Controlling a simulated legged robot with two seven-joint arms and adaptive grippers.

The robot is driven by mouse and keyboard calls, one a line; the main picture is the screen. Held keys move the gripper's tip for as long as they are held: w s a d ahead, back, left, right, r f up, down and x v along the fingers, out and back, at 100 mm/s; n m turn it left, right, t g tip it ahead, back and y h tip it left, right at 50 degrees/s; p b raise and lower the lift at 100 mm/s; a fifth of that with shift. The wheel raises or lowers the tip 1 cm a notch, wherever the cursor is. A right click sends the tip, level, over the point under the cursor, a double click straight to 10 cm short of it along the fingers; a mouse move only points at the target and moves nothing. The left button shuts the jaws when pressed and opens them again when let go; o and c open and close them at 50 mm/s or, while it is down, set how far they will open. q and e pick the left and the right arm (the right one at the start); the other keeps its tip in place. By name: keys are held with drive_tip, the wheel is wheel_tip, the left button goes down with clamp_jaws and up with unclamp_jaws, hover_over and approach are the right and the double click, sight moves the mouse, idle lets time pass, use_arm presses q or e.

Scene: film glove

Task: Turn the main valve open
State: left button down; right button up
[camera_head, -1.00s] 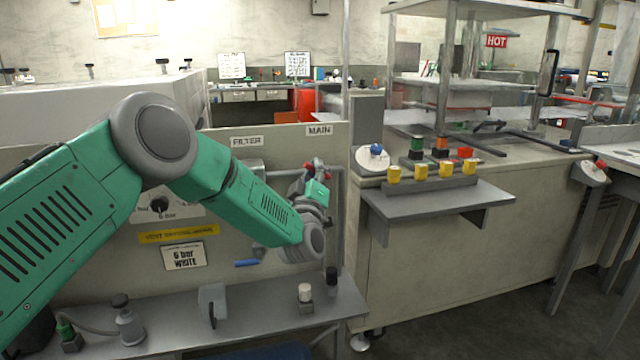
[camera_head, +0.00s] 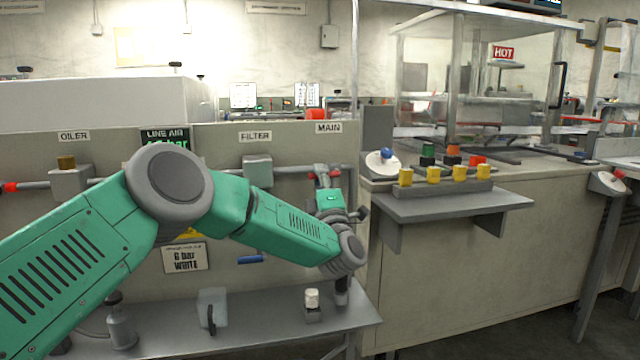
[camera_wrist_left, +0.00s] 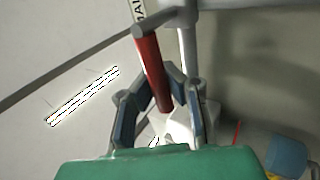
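The main valve's red handle (camera_head: 322,174) sits on the grey pipe under the MAIN label (camera_head: 328,127). In the left wrist view the red handle (camera_wrist_left: 151,72) is a tilted bar with a grey end. My left gripper (camera_head: 325,184) is at the valve, seen from behind its green hand, which hides part of the valve in the head view. In the left wrist view the gripper (camera_wrist_left: 157,98) has its fingers apart, on either side of the handle's lower part. I cannot tell whether either finger touches it. My right gripper is not in view.
The filter (camera_head: 257,170) and oiler (camera_head: 70,180) share the pipe to the left. Below is a grey shelf (camera_head: 255,335) with a white-capped part (camera_head: 312,298). To the right, a small ledge (camera_head: 450,206) carries yellow-fronted blocks (camera_head: 433,174).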

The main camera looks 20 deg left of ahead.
use_arm(q)
drive_tip(key=shift+s+d+f, duration=0.1)
drive_tip(key=shift+d+f, duration=0.25)
drive_tip(key=shift+f, duration=0.4)
drive_tip(key=c, duration=1.9)
unclamp_jaws()
drive_tip(key=shift+c, duration=0.2)
drive_tip(key=o, duration=0.4)
drive_tip(key=shift+s+r, duration=0.25)
drive_tip(key=shift+r, duration=0.05)
drive_tip(key=shift+w, duration=0.1)
drive_tip(key=v, duration=1.2)
